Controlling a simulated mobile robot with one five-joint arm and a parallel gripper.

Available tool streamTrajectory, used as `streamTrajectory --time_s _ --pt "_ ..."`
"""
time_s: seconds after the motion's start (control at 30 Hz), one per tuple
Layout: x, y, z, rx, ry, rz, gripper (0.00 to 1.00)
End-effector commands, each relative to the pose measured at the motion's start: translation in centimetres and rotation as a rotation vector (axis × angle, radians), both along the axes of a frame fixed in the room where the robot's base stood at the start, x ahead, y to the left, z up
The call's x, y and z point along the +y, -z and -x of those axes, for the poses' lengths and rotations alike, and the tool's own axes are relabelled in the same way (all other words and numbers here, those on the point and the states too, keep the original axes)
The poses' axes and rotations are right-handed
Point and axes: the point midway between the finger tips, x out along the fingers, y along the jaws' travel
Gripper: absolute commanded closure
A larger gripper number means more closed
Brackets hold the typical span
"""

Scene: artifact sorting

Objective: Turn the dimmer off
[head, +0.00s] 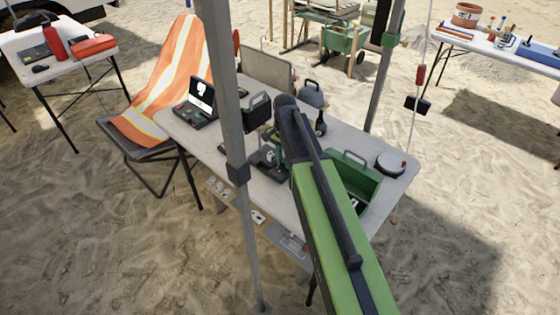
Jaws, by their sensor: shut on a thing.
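My green and black arm reaches from the bottom right over the middle of the white folding table (325,127). My gripper (269,156) is low over the tabletop, small and dark, partly behind the arm. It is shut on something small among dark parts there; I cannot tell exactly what. I cannot pick out the dimmer with certainty or read its setting. A dark, handled box (258,112) stands just behind the gripper.
A grey pole (232,130) rises in front of the table. An open green toolbox (355,180) and a round grey tin (390,163) stand to the right. A black case (199,103) with a lit screen stands left. An orange vest (165,80) covers a chair.

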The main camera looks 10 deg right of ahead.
Motion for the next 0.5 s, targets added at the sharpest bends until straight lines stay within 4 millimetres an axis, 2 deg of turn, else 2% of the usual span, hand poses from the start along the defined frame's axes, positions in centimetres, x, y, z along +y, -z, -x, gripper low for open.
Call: streamTrajectory --time_s 0.5 --pt "-0.05 -0.01 0.01 0.001 -0.458 0.002 1.00"
